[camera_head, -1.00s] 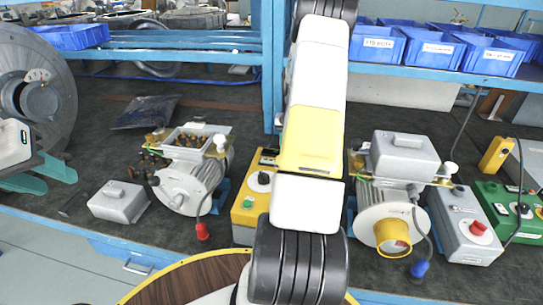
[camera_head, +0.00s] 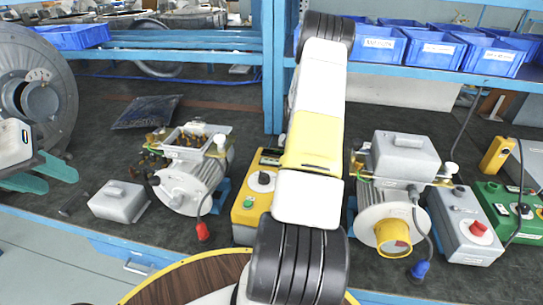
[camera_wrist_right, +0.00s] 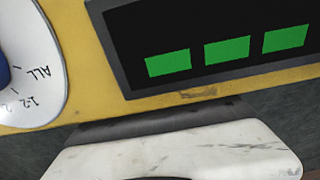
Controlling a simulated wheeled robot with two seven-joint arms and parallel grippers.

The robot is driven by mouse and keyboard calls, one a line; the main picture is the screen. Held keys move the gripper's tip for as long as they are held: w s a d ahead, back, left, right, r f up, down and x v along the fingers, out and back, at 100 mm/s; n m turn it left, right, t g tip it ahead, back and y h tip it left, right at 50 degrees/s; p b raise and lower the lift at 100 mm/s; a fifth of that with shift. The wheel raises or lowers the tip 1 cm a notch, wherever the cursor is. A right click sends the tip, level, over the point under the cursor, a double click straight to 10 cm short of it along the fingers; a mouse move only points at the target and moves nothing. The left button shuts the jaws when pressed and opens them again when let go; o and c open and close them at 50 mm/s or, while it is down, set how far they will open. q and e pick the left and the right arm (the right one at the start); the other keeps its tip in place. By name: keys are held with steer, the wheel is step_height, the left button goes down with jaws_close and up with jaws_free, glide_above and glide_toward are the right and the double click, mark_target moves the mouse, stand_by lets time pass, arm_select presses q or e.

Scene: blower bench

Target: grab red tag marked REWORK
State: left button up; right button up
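I see no red tag and no REWORK marking in either view. My left gripper (camera_head: 52,180) is at the left edge of the head view, its teal fingers apart and nothing visible between them. It is in front of the large grey round housing (camera_head: 62,95). My right arm rises through the middle of the head view, and its gripper is not visible there. The right wrist view shows a yellow panel (camera_wrist_right: 85,50) close up, with a black display (camera_wrist_right: 200,45) bearing green bars and a white dial (camera_wrist_right: 30,75). A scuffed white part fills the bottom; I see no fingers.
Two motors (camera_head: 190,182) (camera_head: 372,212) with wiring stand on the dark bench. A grey cover (camera_head: 118,202), a yellow control box (camera_head: 247,217), a grey box with a red knob (camera_head: 465,228) and a green box (camera_head: 516,207) lie around them. Blue bins (camera_head: 432,50) fill the right shelf.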

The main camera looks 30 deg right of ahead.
jaws_close()
